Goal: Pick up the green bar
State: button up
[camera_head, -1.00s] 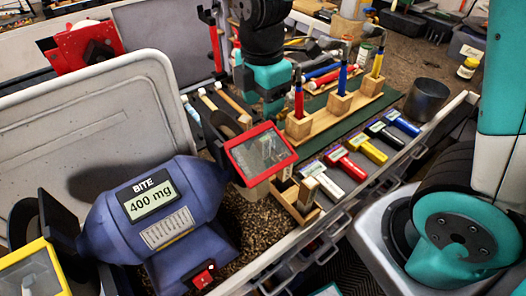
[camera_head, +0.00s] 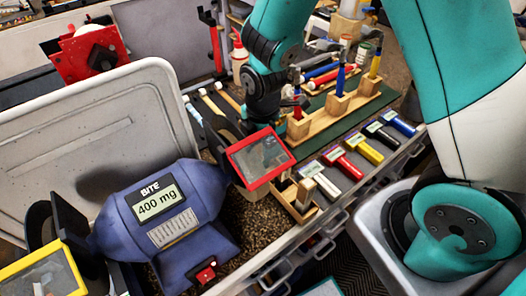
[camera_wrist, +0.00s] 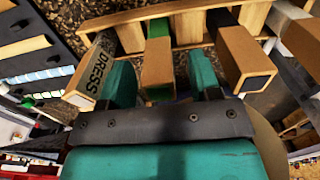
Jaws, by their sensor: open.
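The green bar (camera_wrist: 157,27) shows in the wrist view as a short green stretch behind a tan wooden end block (camera_wrist: 157,65). My gripper (camera_wrist: 160,60) is open, with one teal finger on each side of that block. I cannot tell whether either finger touches it. The bar's far end meets a wooden rack (camera_wrist: 105,22). In the head view I cannot make out the green bar, and my fingers are hidden behind the red-framed panel (camera_head: 260,158).
A blue machine reading 400 mg (camera_head: 160,210) and a wooden stand with upright coloured tools (camera_head: 340,108) flank the work area.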

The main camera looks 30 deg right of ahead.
jog(key=c, duration=0.9)
jog(key=shift+r, duration=0.1)
jog(key=shift+c, duration=0.2)
